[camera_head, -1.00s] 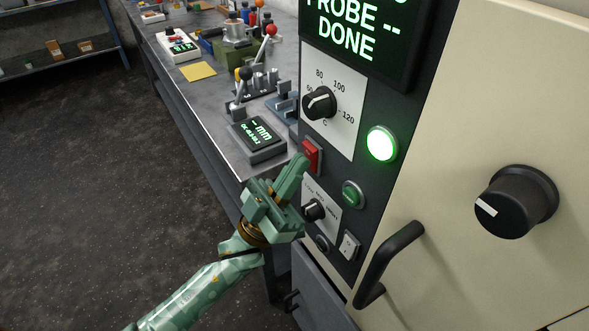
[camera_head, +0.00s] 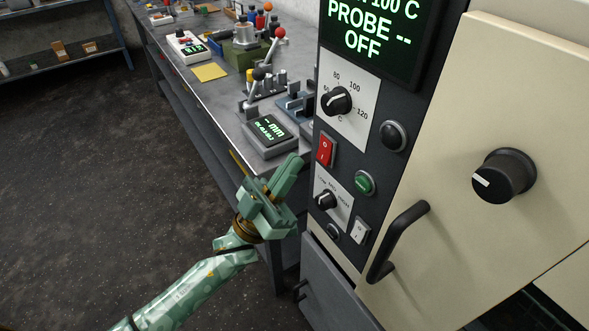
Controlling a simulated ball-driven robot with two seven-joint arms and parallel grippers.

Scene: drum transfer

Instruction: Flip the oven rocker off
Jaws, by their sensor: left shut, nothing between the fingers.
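The oven rocker (camera_head: 326,149) is a red switch marked with O and I on the dark control panel. The oven display (camera_head: 372,36) reads "PROBE -- OFF" in green. The round indicator lamp (camera_head: 393,136) is dark. My left gripper (camera_head: 291,164) is shut and empty. Its fingertips are to the left of and slightly below the rocker in the picture, apart from it, with the whole red face showing. My right gripper is not in view.
The panel also has a temperature dial (camera_head: 337,101), a green button (camera_head: 365,183), a smaller knob (camera_head: 325,200) and a white switch (camera_head: 360,230). The oven door handle (camera_head: 398,241) juts out. A workbench with a gauge (camera_head: 267,132) stands behind.

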